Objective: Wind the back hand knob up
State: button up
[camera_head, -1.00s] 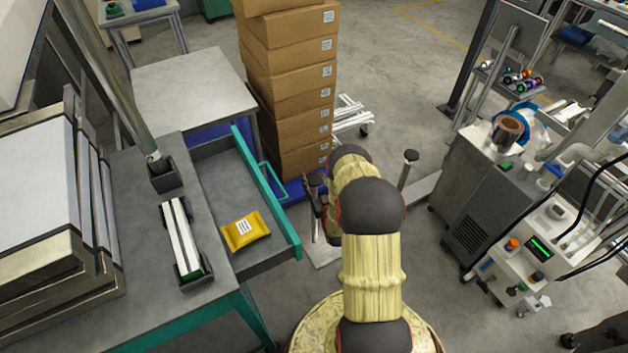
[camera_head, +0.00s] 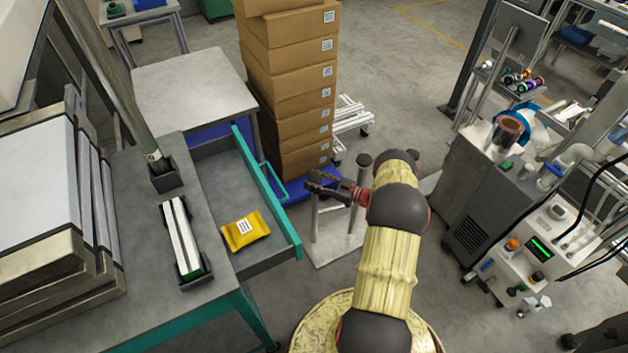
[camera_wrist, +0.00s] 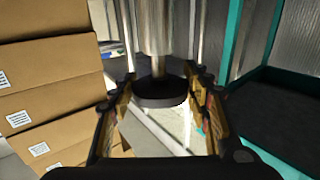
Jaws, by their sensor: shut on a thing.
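A stand with a pale flat base (camera_head: 335,247) and upright metal posts is on the floor, right of the open drawer. A dark-topped post (camera_head: 363,167) rises behind my arm. My gripper (camera_head: 318,181) reaches left over the stand, shut at the top of its left post (camera_head: 315,220). In the wrist view, a black disc-shaped knob (camera_wrist: 160,94) on a silver shaft (camera_wrist: 154,30) lies between the fingers of my gripper (camera_wrist: 160,108). The fingers hide the knob in the head view, and my arm hides part of the stand. I cannot tell which knob is the back one.
A tall stack of cardboard boxes (camera_head: 290,85) stands close behind the stand. The open teal-edged drawer (camera_head: 266,190) holds a yellow packet (camera_head: 245,230) to the left. A grey machine (camera_head: 480,205) stands to the right, with bare floor between.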

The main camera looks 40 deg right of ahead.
jog(key=shift+a+f+n+g+y, duration=0.1)
jog(key=shift+n+g+y, duration=0.75)
jog(key=shift+y, duration=0.3)
jog(key=shift+f+n+g+y, duration=0.1)
jog(key=shift+n+g+y, duration=0.55)
jog(key=shift+n+y, duration=0.4)
jog(key=shift+s, duration=0.1)
jog(key=o, duration=0.9)
jog(key=shift+c, duration=0.2)
jog(key=o, duration=0.3)
jog(key=shift+y, duration=0.4)
jog(key=shift+r, duration=0.1)
jog(key=v, duration=0.7)
jog(key=shift+d, duration=0.25)
jog(key=shift+s, duration=0.1)
